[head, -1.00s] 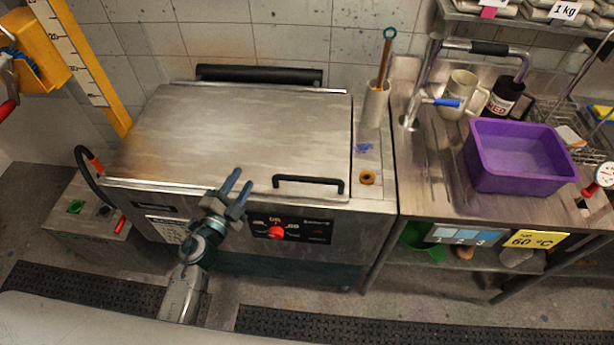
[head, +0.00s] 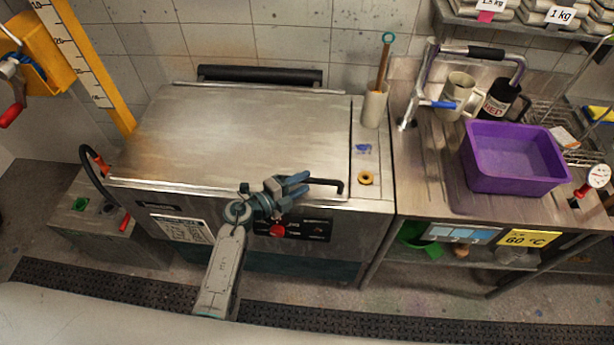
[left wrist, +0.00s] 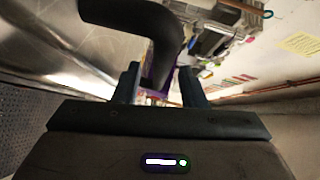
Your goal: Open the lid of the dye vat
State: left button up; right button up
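The dye vat is a steel box with a flat metal lid (head: 235,135), which lies closed on top. A black bar handle (head: 338,183) sits at the lid's front right edge. My left gripper (head: 298,186) is at the left part of this handle and covers it in the head view. In the left wrist view the black handle (left wrist: 163,45) bends down between my two spread fingers (left wrist: 160,88). The fingers look open, with a narrow gap beside the bar. My right gripper is not in view.
A control panel with a red knob (head: 278,230) is below the lid's front edge. A holder with a wooden stick (head: 374,105) stands right of the lid. A purple tub (head: 512,160) is on the bench at the right. A black bar (head: 260,75) runs behind the lid.

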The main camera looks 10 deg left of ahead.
pick_arm(q)
jog(key=shift+x, duration=1.15)
grip_shut()
jog(key=shift+r, duration=0.1)
